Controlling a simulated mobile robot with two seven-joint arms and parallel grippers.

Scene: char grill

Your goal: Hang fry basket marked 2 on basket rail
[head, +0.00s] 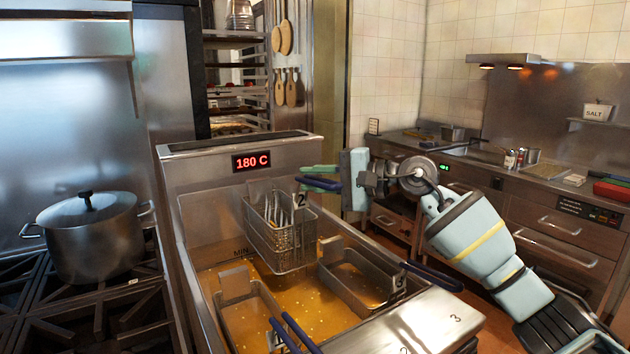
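The fry basket marked 2 (281,240) is a wire basket at the middle of the fryer, raised above the oil, with its "2" tag at the upper right rim. Its dark blue handle (314,184) points right, to my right gripper (322,178). The greenish fingers appear closed around this handle. The fryer's back panel (200,200) rises behind the basket. I cannot make out the basket rail clearly, or whether the basket touches it. My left gripper is not in view.
Two other baskets sit in the oil, one at the front left (250,318) and one at the right (358,280), with dark blue handles sticking out. A lidded pot (92,240) stands on the stove at left.

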